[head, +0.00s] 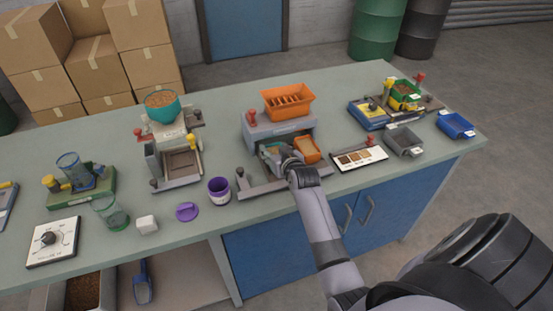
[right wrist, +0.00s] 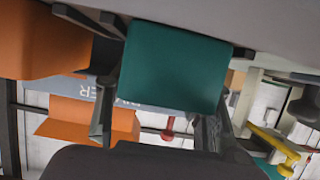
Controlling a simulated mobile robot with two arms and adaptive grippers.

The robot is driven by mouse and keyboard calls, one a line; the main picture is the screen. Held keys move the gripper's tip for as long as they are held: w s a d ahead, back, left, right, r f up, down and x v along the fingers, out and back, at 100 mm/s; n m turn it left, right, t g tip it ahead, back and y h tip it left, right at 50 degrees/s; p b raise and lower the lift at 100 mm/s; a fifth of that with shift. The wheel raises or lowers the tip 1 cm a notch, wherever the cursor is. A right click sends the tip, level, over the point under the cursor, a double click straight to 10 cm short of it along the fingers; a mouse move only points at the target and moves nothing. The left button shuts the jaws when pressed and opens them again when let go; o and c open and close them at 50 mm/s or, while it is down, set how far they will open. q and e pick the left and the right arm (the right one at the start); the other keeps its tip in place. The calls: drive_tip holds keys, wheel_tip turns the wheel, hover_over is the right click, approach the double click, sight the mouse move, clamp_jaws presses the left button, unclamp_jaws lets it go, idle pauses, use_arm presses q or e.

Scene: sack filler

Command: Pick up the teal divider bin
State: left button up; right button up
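The teal divider bin (right wrist: 175,65) fills the upper middle of the right wrist view. In the head view a small part of the teal bin (head: 271,149) shows in the grey divider machine (head: 279,130), mostly hidden by my right gripper (head: 291,163). In the right wrist view the right gripper's dark fingers (right wrist: 160,118) stand apart, one near each side of the bin. I cannot make out firm contact on either side. An orange bin (head: 306,150) sits right beside the teal one. My left gripper is not in view.
An orange slotted hopper (head: 288,101) tops the machine. The bench front edge is close below the arm.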

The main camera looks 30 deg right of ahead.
drive_tip(key=c, duration=0.6)
drive_tip(key=shift+r, duration=0.15)
wheel_tip(320, 180, up, 20)
drive_tip(key=shift+f+b, duration=0.1)
drive_tip(key=shift+b, duration=0.4)
